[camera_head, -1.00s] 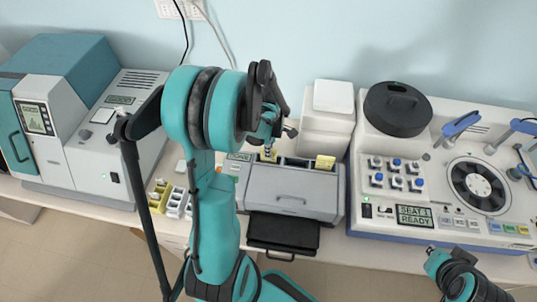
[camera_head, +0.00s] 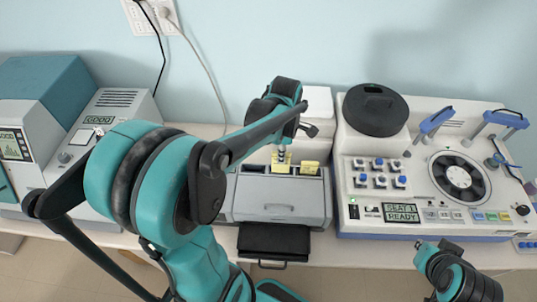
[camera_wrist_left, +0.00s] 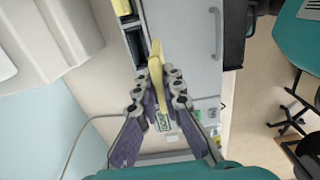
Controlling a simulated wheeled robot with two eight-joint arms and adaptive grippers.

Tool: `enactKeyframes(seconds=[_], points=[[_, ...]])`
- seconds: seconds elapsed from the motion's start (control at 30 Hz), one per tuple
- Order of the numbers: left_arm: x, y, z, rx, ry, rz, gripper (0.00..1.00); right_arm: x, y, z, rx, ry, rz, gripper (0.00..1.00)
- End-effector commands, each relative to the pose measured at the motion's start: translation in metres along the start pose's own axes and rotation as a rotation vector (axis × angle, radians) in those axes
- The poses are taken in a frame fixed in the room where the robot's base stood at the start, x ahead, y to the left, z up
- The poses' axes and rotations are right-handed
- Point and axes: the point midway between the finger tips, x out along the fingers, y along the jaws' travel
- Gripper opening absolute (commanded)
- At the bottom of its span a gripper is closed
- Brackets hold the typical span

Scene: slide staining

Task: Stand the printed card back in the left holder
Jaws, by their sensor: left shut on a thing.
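My left gripper (camera_head: 283,150) is shut on a yellow card (camera_head: 281,166), with its fingers pointing down over the back of a grey printer-like machine (camera_head: 282,195). In the left wrist view the card (camera_wrist_left: 156,78) is seen nearly edge-on between the fingertips (camera_wrist_left: 160,95), beside a dark slot (camera_wrist_left: 136,45). I cannot tell whether its lower edge is inside the left holder. A second yellow card (camera_head: 309,168) stands in the right holder. My right gripper (camera_head: 438,250) is at the lower right, away from the machine; its fingers are not clear.
A dark tray (camera_head: 274,240) juts out at the machine's front. A staining device with a round black lid (camera_head: 376,108) stands to the right. A grey instrument (camera_head: 80,130) is on the left, partly behind my left arm. A white block (camera_head: 317,102) stands behind the machine.

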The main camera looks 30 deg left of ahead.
Motion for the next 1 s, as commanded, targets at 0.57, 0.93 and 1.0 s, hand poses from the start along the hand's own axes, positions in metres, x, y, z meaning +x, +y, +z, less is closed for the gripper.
enactKeyframes(seconds=[0.57, 0.93, 1.0], points=[[-0.001, -0.009, 0.095, -0.003, 0.000, 0.000, 0.00, -0.045, 0.000, -0.032, 0.000, 0.000, 0.000, 0.00], [0.052, 0.033, 0.023, -0.006, 0.000, -0.001, 0.00, -0.019, 0.000, -0.014, 0.000, 0.000, 0.000, 0.00], [0.057, 0.038, 0.014, -0.004, 0.000, -0.001, 0.00, -0.017, 0.000, -0.012, 0.000, 0.000, 0.000, 0.00]])
